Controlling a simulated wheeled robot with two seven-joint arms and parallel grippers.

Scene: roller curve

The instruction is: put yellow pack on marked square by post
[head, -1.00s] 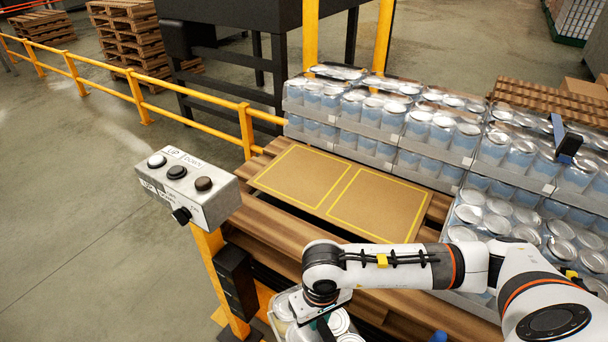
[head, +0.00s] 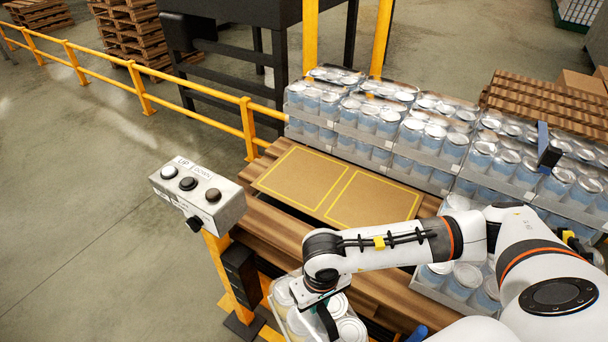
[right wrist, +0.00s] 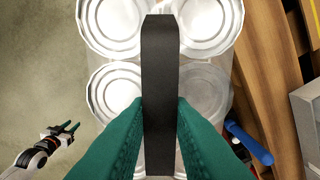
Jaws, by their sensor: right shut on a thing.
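My right gripper (head: 322,304) is shut on the black strap (right wrist: 159,70) of a pack of cans (head: 298,322). The pack hangs below it, at the front of the pallet beside the control post. Its lids are silver, and the can colour is hard to tell. Two yellow-outlined squares lie on a brown sheet on the pallet: the left square (head: 292,176) and the right square (head: 372,202). Both are bare. The control post (head: 228,282) is yellow, with a grey button box on top. My left gripper (right wrist: 64,130) shows only in the right wrist view, apart from the pack, open and empty.
Blue can packs (head: 425,140) are stacked along the back and right of the wooden pallet (head: 262,222). The button box (head: 198,195) stands close left of the held pack. A yellow rail (head: 140,90) runs behind. The floor at left is clear.

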